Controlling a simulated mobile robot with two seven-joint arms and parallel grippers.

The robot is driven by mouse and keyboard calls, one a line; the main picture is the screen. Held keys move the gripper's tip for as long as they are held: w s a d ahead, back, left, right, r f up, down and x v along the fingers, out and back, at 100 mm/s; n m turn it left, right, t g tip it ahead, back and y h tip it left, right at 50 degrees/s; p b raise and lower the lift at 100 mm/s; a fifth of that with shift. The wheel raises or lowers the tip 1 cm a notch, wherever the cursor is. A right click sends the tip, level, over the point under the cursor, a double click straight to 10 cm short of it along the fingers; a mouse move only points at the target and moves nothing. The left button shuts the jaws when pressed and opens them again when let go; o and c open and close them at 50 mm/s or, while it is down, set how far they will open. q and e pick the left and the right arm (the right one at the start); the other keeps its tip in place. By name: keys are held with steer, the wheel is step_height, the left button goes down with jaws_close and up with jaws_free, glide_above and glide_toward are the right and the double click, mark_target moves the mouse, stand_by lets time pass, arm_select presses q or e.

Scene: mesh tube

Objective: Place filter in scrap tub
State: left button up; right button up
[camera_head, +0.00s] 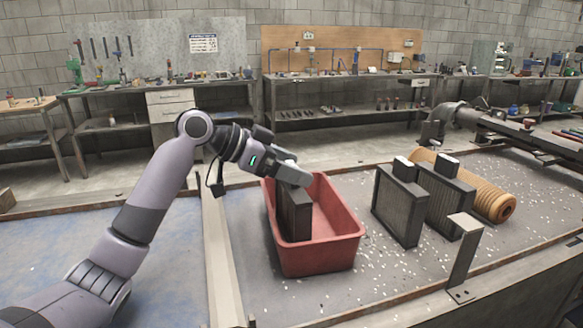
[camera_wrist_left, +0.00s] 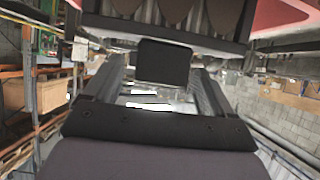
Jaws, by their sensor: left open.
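A dark pleated filter (camera_head: 295,215) stands nearly upright inside the red scrap tub (camera_head: 318,257), toward its left side. My left gripper (camera_head: 291,177) is at the top of this filter. In the left wrist view its fingers (camera_wrist_left: 160,82) are apart, with the filter's dark top block (camera_wrist_left: 163,62) between or just beyond them. The filter's pleated face (camera_wrist_left: 165,10) fills the top of that view. The gripper is open; contact with the block cannot be told. Two more filters, a nearer one (camera_head: 400,208) and a farther one (camera_head: 450,198), stand right of the tub.
A ribbed tan cylinder (camera_head: 488,197) lies behind the right filters. A metal bracket (camera_head: 464,258) rises from the front ledge. A pale rail (camera_head: 218,255) runs left of the tub. Workbenches with tools line the back wall. The speckled surface in front of the filters is clear.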

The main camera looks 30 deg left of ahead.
arm_select(q)
steer(key=b+v, duration=0.1)
steer(key=v, duration=1)
steer(key=shift+s+a, duration=0.2)
steer(key=shift+s, duration=0.1)
